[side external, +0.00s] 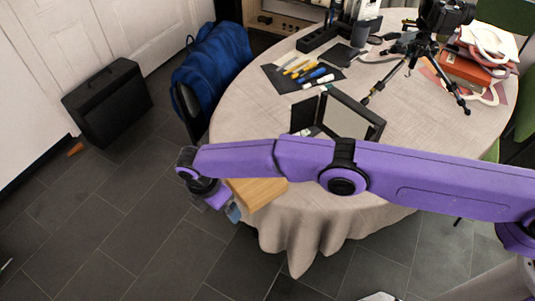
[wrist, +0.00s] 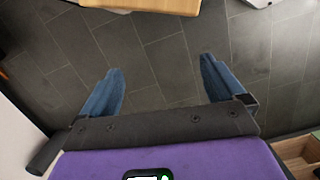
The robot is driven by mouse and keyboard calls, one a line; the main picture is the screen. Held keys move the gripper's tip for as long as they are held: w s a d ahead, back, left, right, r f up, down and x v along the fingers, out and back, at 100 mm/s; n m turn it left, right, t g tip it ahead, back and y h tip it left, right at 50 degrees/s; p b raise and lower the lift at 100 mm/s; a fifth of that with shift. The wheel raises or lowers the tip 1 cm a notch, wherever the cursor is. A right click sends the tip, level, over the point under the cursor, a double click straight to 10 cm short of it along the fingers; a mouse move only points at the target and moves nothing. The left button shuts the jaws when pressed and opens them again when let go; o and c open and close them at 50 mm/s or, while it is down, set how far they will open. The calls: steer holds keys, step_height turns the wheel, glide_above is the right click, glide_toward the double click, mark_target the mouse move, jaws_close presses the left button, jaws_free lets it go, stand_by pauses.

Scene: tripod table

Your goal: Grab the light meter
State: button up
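My gripper (side external: 233,213) hangs low in front of the round table's left edge, over the floor and apart from the tabletop things. In the wrist view its two blue fingers (wrist: 159,80) are spread wide with only dark floor tiles behind them, so it is open and empty. I cannot surely pick out the light meter. A small upright grey and black device (side external: 366,28) stands at the back of the round table (side external: 240,118), but it is too small to identify. My arm hides part of the table's front.
A black camera on a tripod (side external: 409,65) stands at the back right, beside a red-brown stack (side external: 465,68). Pens lie on a dark mat (side external: 333,74). An open framed panel (side external: 348,120) stands near the middle. A light wooden piece (side external: 258,193) is next to my gripper.

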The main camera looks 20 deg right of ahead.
step_height(320, 180, up, 19)
steer(key=n+g+y, duration=0.1)
steer(key=n+y, duration=0.4)
steer(key=n, duration=2.4)
glide_above(304, 131)
steer(key=w+d, duration=0.1)
steer(key=d, duration=0.1)
step_height(304, 131, down, 17)
steer(key=shift+d+f, duration=0.1)
steer(key=shift+s+d+x, duration=0.1)
steer(key=shift+x, duration=1.4)
steer(key=shift+s+d+x, duration=0.1)
steer(key=shift+d+x, duration=0.05)
steer(key=shift+x, duration=1.35)
steer(key=shift+f, duration=0.1)
